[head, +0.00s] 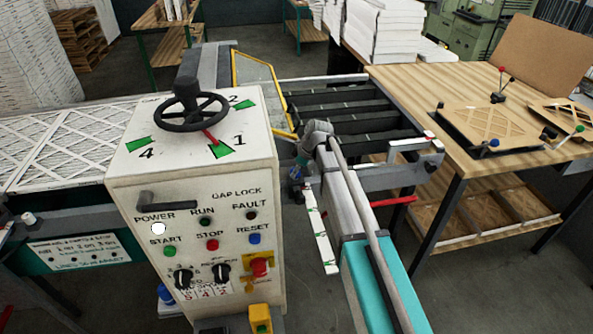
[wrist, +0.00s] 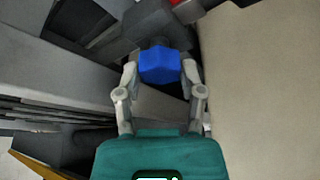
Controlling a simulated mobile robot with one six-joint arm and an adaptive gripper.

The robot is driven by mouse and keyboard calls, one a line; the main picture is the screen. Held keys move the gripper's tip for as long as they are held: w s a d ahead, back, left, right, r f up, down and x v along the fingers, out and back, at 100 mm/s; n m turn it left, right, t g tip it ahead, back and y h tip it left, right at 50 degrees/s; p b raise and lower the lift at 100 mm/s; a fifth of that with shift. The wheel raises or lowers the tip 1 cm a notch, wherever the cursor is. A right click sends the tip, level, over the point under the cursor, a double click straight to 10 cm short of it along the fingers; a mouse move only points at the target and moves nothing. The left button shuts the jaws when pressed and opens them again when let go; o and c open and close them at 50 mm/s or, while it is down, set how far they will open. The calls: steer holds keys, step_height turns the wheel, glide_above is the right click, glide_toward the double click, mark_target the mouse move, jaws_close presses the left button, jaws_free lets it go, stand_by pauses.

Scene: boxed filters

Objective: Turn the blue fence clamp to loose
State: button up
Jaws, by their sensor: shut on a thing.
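The blue fence clamp (wrist: 160,63) shows in the wrist view as a faceted blue knob between my fingertips, under a dark block. My gripper (wrist: 159,80) has a teal body and two pale grey fingers, one on each side of the knob, and is shut on it. In the head view my gripper (head: 298,178) is small and dark, just right of the control cabinet. There the clamp is hidden or too small to make out, and I cannot read its loose or tight position.
The cream control cabinet (head: 190,200) with a black handwheel (head: 191,112) stands close left of my gripper. A white scale strip with green marks (head: 321,235) runs below it. Dark conveyor slats (head: 345,105) lie behind. A wooden table (head: 450,85) with filter frames stands right.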

steer(key=shift+n, duration=0.3)
steer(key=o, duration=1.2)
steer(key=shift+c, duration=0.2)
steer(key=shift+m, duration=0.4)
steer(key=shift+s+m+t, duration=0.1)
steer(key=shift+m+t, duration=0.4)
steer(key=shift+m, duration=0.9)
steer(key=m+t+h, duration=0.1)
steer(key=m, duration=0.3)
steer(key=shift+a, duration=0.1)
steer(key=shift+s+r+p, duration=0.1)
steer(key=shift+r+p, duration=0.2)
steer(key=shift+p, duration=0.05)
steer(key=p+v, duration=1.2)
steer(key=v, duration=0.1)
steer(key=shift+s, duration=0.3)
